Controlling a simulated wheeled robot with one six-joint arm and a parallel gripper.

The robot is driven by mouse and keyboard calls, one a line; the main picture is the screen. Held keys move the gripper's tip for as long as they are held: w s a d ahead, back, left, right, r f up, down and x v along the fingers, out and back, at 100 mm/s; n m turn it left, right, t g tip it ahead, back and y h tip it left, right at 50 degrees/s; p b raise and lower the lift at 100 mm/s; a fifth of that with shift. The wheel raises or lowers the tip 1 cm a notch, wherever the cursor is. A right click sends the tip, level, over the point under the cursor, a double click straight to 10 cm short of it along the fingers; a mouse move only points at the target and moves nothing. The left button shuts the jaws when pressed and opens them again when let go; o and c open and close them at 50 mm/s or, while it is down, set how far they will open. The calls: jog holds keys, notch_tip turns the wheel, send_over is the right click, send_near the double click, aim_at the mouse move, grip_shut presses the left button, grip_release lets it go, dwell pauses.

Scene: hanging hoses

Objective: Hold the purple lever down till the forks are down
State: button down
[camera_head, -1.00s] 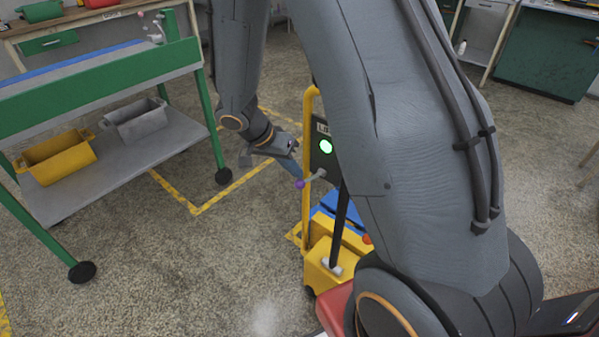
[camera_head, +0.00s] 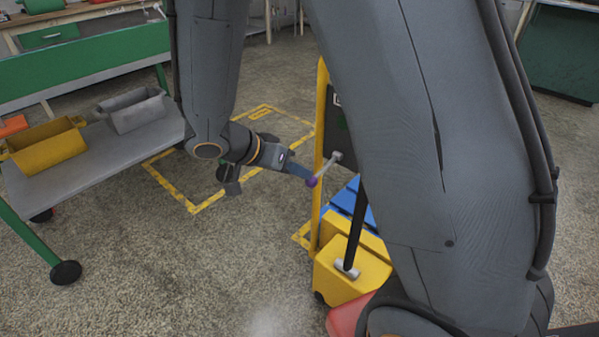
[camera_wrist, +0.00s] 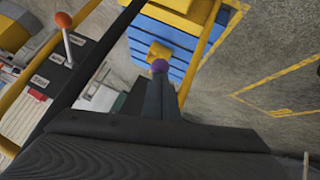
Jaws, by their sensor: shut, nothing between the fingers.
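The purple lever (camera_head: 312,182) is a grey rod with a purple ball end on the dark panel of a yellow lift truck. In the head view its rod slopes down to the left. My gripper (camera_head: 302,173) is shut and empty, with its fingertips at the purple ball. In the wrist view the ball (camera_wrist: 160,66) shows just beyond the fingertips (camera_wrist: 160,84); they look touching or very near. The truck (camera_head: 350,278) has a yellow body. A blue slatted load (camera_wrist: 165,40) sits by it. I cannot make out the forks or their height.
A second lever with an orange ball (camera_wrist: 64,20) stands on the labelled panel (camera_wrist: 50,70). A green-framed cart (camera_head: 85,65) holds a yellow bin (camera_head: 46,148) and a grey bin (camera_head: 133,110) at left. Yellow floor tape (camera_head: 170,188) marks clear floor.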

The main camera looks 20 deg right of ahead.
jog(key=shift+a+f+b, duration=0.1)
jog(key=shift+f+b, duration=0.65)
jog(key=shift+s+f, duration=0.15)
dwell(1.2)
dwell(1.5)
jog(key=w+p+v, duration=0.1)
jog(key=p+v, duration=0.2)
jog(key=v, duration=1)
jog(key=shift+a, duration=0.2)
jog(key=shift+s, duration=0.25)
